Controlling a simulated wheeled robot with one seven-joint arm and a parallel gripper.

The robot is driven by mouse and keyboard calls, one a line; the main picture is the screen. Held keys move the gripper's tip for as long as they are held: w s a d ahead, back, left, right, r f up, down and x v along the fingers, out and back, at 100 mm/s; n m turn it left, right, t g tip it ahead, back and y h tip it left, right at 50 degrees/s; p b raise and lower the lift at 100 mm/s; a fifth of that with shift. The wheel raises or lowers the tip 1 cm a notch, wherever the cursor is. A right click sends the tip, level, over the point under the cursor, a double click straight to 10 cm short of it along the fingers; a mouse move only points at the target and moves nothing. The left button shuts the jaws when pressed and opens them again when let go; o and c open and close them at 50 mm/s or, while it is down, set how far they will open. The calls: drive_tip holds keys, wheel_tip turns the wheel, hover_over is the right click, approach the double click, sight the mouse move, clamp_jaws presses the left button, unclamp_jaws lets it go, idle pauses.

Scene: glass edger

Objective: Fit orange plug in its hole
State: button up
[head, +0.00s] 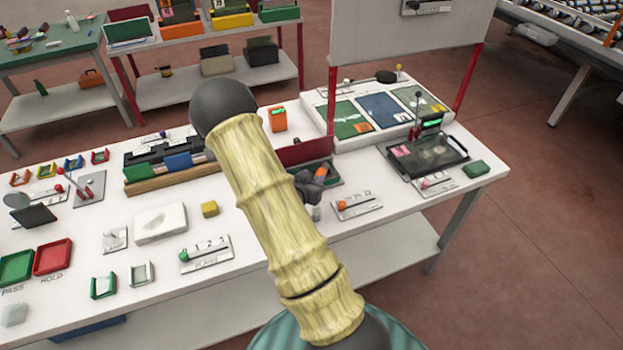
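No orange plug can be made out for certain, and I see no hole that is clearly its own. A small orange-red piece (320,171) shows among dark grey shapes in a green-edged tray (334,181), just right of my arm; it is too small to name. An orange knob (341,205) sits on a numbered plate (360,203) nearer the front edge. My arm crosses the middle of the head view and covers part of the bench.
A grey panel (410,50) stands at the back right.

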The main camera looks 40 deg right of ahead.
drive_tip(key=o, duration=0.3)
drive_tip(key=shift+o, duration=0.4)
drive_tip(key=shift+a+b, duration=0.15)
drive_tip(key=shift+b, duration=0.2)
drive_tip(key=s+a+r+b, duration=0.1)
drive_tip(key=s+a+b, duration=0.4)
drive_tip(key=a+b, duration=0.3)
drive_tip(key=b, duration=0.3)
drive_tip(key=shift+a+r+h, duration=0.15)
drive_tip(key=shift+h, duration=0.15)
